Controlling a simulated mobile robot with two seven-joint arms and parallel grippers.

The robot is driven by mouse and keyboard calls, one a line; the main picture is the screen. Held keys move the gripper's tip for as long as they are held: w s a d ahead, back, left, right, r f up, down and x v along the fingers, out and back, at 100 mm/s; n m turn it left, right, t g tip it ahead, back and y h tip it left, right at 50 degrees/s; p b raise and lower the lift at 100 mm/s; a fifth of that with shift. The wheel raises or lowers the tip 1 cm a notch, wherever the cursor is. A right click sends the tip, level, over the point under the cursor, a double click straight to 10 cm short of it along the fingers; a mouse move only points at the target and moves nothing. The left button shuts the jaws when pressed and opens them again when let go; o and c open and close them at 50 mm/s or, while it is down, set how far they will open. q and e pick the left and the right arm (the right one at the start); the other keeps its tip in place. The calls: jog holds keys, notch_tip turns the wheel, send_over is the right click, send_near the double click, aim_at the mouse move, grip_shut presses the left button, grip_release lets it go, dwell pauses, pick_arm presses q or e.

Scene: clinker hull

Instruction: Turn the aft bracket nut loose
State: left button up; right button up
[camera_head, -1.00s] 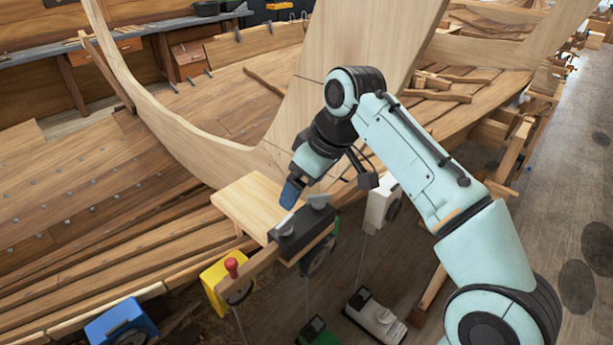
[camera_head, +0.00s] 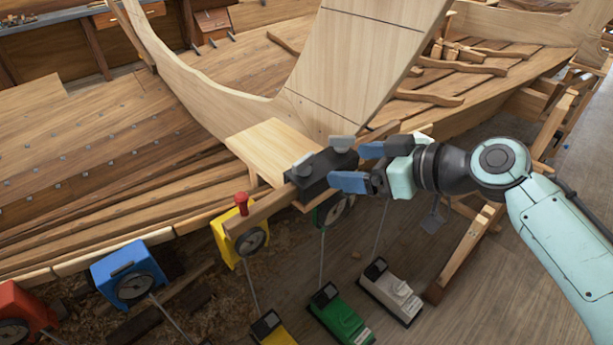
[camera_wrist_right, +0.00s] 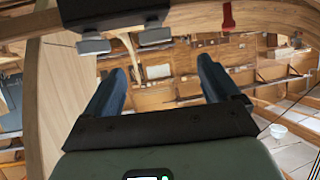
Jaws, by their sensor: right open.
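A black bracket (camera_head: 318,178) is fixed on a wooden beam beside a pale board at the hull's edge. It carries two grey-topped nuts: a right one (camera_head: 342,142) and a left one (camera_head: 303,163). I cannot tell which is aft. My right gripper (camera_head: 348,166) is open at the bracket's right end, its blue fingers spread and pointing left. The right nut is close to the upper fingertip; contact cannot be told. In the right wrist view the bracket (camera_wrist_right: 110,10) and both nuts, one (camera_wrist_right: 93,46) and another (camera_wrist_right: 155,37), show beyond the open fingers. My left gripper is not in view.
A red knob (camera_head: 242,202) stands on the beam's left end. Yellow (camera_head: 227,236), blue (camera_head: 128,273) and red (camera_head: 25,308) gauge boxes line the hull's edge. Green (camera_head: 341,317) and white (camera_head: 391,289) units stand on the floor below. A tall wooden post (camera_head: 370,50) rises behind the bracket.

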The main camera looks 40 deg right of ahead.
aim_at(304, 158)
jog(key=x, duration=0.9)
jog(key=p+x, duration=0.1)
jog(key=x, duration=0.3)
jog(key=shift+w+d+r, duration=0.1)
jog(key=shift+w+d, duration=0.25)
jog(key=shift+w, duration=0.05)
